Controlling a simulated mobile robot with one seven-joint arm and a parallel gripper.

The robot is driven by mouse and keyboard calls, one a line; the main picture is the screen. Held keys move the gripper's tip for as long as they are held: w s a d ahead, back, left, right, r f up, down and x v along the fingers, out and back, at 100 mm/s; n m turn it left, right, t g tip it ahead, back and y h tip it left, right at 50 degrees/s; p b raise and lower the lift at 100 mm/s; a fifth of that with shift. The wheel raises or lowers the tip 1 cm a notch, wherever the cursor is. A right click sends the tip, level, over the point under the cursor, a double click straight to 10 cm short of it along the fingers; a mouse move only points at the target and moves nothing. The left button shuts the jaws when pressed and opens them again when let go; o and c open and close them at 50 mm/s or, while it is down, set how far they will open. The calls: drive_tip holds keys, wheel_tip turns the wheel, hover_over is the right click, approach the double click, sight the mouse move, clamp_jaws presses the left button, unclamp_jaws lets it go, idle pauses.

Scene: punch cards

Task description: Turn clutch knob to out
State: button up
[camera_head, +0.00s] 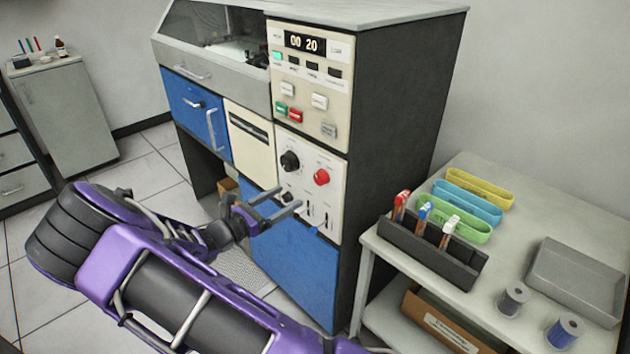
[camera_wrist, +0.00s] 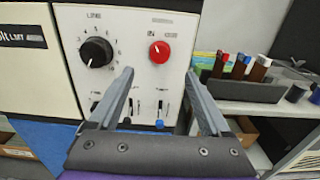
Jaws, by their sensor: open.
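The red knob (camera_head: 321,177) is a round dial on the white lower control panel (camera_head: 331,210) of the tall machine. It also shows in the wrist view (camera_wrist: 159,52), with a small pale mark on its face. The small lettering around it is hard to read. My gripper (camera_head: 289,198) is open and empty, below and left of the red knob in the head view. In the wrist view my gripper (camera_wrist: 159,72) has its fingers spread to either side below the knob, apart from it.
A larger black dial (camera_wrist: 96,52) marked LINE sits left of the red knob. Small levers and a blue knob (camera_wrist: 160,124) lie lower on the panel. A table (camera_head: 509,190) with a dark pen rack (camera_head: 432,253) and grey tray (camera_head: 575,281) stands at the right.

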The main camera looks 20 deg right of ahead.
sight(318, 179)
drive_tip(key=x, duration=1.1)
drive_tip(key=shift+f, duration=0.1)
clamp_jaws()
